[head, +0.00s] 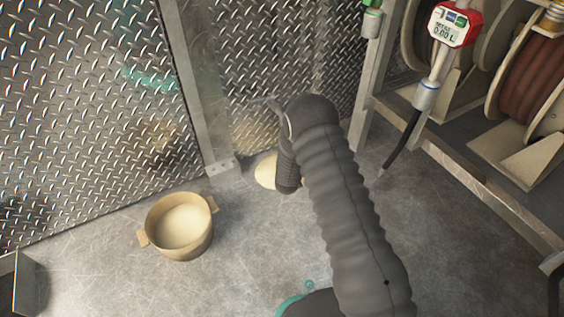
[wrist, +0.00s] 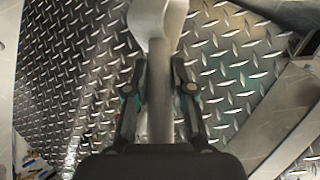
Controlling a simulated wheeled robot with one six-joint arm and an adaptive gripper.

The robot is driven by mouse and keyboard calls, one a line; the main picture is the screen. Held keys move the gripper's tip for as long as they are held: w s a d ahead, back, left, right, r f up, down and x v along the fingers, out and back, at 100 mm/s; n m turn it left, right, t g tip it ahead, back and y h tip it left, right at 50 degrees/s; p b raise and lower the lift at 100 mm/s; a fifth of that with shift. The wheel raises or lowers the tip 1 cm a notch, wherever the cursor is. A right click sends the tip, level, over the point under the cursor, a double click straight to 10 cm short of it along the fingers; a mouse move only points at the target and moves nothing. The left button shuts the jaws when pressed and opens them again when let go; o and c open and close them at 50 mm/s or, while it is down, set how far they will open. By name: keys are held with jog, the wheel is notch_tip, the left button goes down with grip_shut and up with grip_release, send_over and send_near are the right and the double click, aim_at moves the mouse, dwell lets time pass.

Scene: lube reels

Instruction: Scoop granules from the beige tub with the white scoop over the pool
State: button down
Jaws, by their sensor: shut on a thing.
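In the wrist view my gripper (wrist: 161,90) is shut on the grey-white handle of the white scoop (wrist: 155,18). The scoop's wider pale end runs out of the picture at the top, so its inside is hidden. The beige tub (head: 150,218) stands upright on the floor at left in the head view, with pale granules (head: 183,226) inside. My arm reaches toward the back wall, right of and beyond the tub; it hides most of my gripper there. A teal patch (head: 290,302), possibly the pool, lies at the bottom, partly covered by my arm.
A pale rounded thing (head: 265,171) on the floor is partly hidden behind my arm. Diamond-plate walls (head: 90,110) close off the back. Hose reels (head: 530,85) and a metal frame (head: 465,185) stand at right, with a red-and-white meter nozzle (head: 452,25). Floor around the tub is clear.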

jog(key=w+d+g, duration=0.1)
jog(key=w+d+m+g, duration=0.1)
jog(key=shift+w+g+y, duration=0.4)
jog(key=shift+w+d+f+m+g+y+b, duration=0.1)
jog(key=shift+w+d+m+g+y+b, duration=0.45)
jog(key=shift+w+d+g, duration=0.3)
jog(key=shift+w+a+r+p, duration=0.1)
jog(key=shift+w+r+p, duration=0.2)
jog(key=shift+p, duration=0.55)
jog(key=g+p, duration=0.1)
jog(key=p, duration=0.1)
jog(key=shift+w+d+m+p, duration=0.3)
jog(key=shift+d+m, duration=0.05)
jog(key=p, duration=0.4)
jog(key=shift+w+r+y, duration=0.2)
jog(key=shift+w+y, duration=0.15)
jog(key=p, duration=0.3)
jog(key=shift+w+d+g, duration=0.15)
jog(key=shift+d+g, duration=0.05)
jog(key=shift+g, duration=0.15)
jog(key=shift+f+p, duration=0.1)
jog(key=shift+p, duration=0.65)
jog(key=shift+d+f+p, duration=0.15)
jog(key=shift+f+p, duration=0.3)
